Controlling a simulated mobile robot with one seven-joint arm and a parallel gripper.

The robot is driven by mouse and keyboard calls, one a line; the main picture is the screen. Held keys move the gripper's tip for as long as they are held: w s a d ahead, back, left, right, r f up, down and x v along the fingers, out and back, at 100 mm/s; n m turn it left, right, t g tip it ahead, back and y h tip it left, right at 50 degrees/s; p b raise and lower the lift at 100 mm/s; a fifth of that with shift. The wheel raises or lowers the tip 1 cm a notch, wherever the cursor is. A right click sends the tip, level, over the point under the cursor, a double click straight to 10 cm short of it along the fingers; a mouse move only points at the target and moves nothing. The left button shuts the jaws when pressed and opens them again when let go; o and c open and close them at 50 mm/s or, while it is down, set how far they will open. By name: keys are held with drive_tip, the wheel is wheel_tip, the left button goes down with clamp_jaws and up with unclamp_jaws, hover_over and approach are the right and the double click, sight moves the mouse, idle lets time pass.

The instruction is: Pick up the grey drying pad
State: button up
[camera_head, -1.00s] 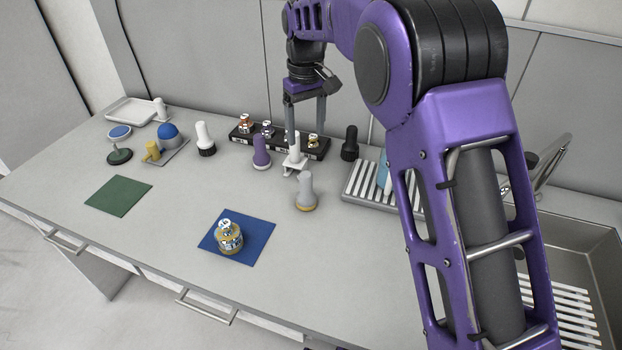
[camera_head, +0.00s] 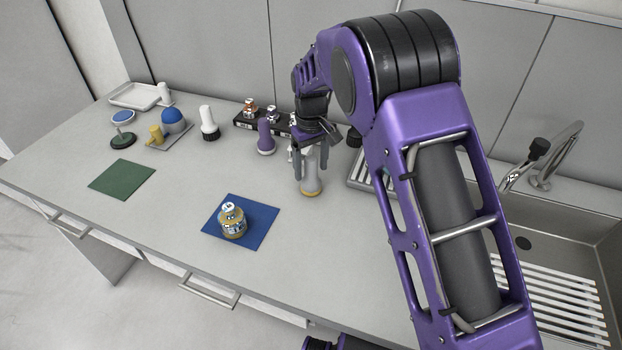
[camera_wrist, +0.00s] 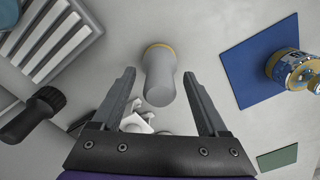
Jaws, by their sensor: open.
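The grey drying pad (camera_head: 311,187), a pale grey rounded handle with a yellow-ochre rim at its base, stands upright on the counter. It also shows between the fingers in the wrist view (camera_wrist: 159,88). My gripper (camera_head: 310,174) is open, its fingers pointing down at the pad, one on each side of the handle. In the wrist view the two fingertips (camera_wrist: 159,73) flank the grey handle with a visible gap on both sides. I cannot tell the exact height of the fingertips along the handle.
A white stand (camera_wrist: 138,120) is close behind the pad. A purple-handled tool (camera_head: 265,138) stands to its left. A slatted drainer (camera_wrist: 58,38) and a black-handled tool (camera_wrist: 35,112) are nearby. A blue mat (camera_head: 262,225) bears a yellow-banded jar (camera_head: 232,222).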

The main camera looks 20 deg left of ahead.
wheel_tip(320, 180, down, 2)
drive_tip(key=shift+f, duration=0.1)
clamp_jaws()
idle(0.4)
